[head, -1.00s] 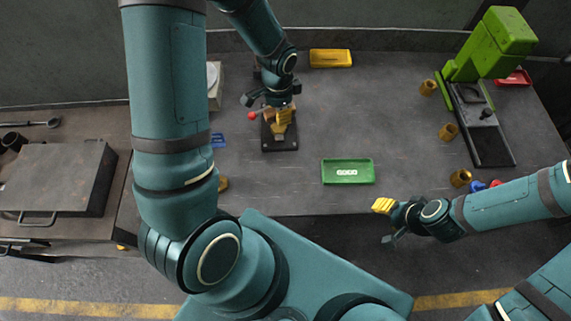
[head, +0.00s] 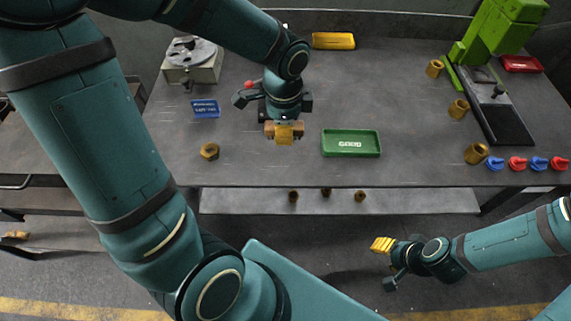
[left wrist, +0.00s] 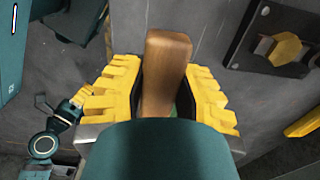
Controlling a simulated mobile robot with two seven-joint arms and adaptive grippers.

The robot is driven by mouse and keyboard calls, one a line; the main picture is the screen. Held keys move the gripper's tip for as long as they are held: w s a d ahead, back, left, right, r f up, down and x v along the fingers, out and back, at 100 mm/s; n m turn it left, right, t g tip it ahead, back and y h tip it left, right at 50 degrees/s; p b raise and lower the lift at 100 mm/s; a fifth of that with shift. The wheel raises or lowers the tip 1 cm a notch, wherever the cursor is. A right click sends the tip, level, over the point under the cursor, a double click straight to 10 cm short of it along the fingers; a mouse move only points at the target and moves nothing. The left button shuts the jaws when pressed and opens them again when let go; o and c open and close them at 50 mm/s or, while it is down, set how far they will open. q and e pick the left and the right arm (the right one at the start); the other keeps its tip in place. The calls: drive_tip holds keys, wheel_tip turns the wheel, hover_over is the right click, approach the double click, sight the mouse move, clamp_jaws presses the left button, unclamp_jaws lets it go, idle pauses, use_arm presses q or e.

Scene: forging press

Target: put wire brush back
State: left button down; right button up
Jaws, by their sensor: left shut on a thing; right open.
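The wire brush shows in the left wrist view as a brown wooden handle (left wrist: 165,68) between two yellow ridged fingers. Its bristles cannot be made out. My left gripper (left wrist: 160,100) is shut on the handle. In the head view, my left gripper (head: 285,132) is over the table, left of the green tray, with its fingers towards the table's front edge. My right gripper (head: 384,262) is open and empty, in front of the table and low at the right.
The green tray (head: 351,151), a blue labelled tray (head: 205,110), a brass nut (head: 209,151) and a yellow tray (head: 333,41) lie on the table. A green press (head: 497,35) and several brass parts stand right. A black fixture (left wrist: 278,45) shows in the wrist view.

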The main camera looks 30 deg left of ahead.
use_arm(q)
drive_tip(key=b, duration=0.2)
hover_over(284, 159)
wheel_tip(284, 159, down, 5)
drive_tip(key=shift+w+f, duration=0.1)
drive_tip(key=shift+f, duration=0.1)
drive_tip(key=shift+f+b, duration=0.4)
drive_tip(key=shift+f, duration=1.5)
drive_tip(key=shift+f, duration=0.2)
drive_tip(key=c, duration=0.8)
unclamp_jaws()
drive_tip(key=shift+r, duration=0.1)
drive_tip(key=shift+r, duration=0.15)
wheel_tip(284, 159, up, 12)
drive_tip(key=p, duration=0.4)
